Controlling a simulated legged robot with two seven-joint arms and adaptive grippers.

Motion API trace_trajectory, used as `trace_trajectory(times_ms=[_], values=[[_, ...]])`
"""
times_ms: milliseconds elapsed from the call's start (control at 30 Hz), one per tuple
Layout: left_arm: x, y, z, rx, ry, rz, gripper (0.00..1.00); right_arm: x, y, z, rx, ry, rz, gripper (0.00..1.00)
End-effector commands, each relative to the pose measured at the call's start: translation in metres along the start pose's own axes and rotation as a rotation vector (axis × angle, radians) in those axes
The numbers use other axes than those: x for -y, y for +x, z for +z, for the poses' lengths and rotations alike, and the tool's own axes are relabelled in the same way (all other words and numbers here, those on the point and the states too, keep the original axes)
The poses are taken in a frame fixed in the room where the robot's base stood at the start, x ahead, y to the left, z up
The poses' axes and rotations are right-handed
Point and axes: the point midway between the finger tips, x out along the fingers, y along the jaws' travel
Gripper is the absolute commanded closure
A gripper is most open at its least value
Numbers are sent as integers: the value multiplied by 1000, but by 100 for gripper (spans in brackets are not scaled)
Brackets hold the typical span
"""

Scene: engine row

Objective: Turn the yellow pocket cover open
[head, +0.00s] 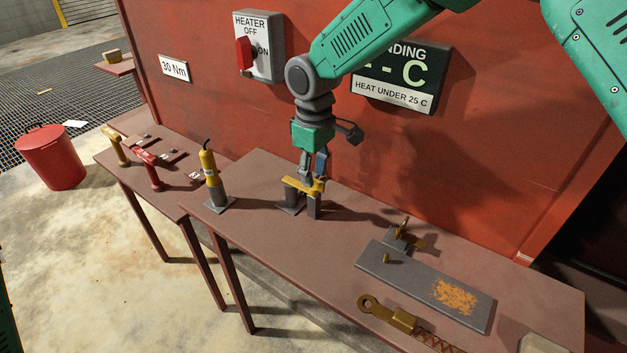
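A yellow piece (293,183), which looks like the pocket cover, sits on top of a grey stand (315,207) near the back of the bench. My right gripper (313,177) points down at it from above. Its two fingers are visibly apart, with their tips at or just over the yellow piece. I cannot tell whether they touch it, and they hide part of it. My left gripper is out of view.
A yellow-and-grey tool (212,180) stands upright to the left. On the right lie a grey plate (420,285) with an orange patch and a brass-coloured ring tool (390,313). The red wall with a heater switch (258,48) rises behind the bench.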

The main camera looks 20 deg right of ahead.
Motion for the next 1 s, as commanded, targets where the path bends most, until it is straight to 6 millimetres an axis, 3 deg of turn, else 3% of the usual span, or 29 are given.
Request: trace_trajectory(times_ms=[200, 500, 533, 600, 1000], values=[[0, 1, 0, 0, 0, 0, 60, 0, 20, 0, 0, -1, 1, 72], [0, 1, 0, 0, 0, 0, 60, 0, 22, 0, 0, -1, 1, 72], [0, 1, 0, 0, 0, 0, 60, 0, 22, 0, 0, -1, 1, 75], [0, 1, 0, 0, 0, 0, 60, 0, 22, 0, 0, -1, 1, 100], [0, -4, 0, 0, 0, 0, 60, -6, 21, 7, 0, -12, 1, 100]])
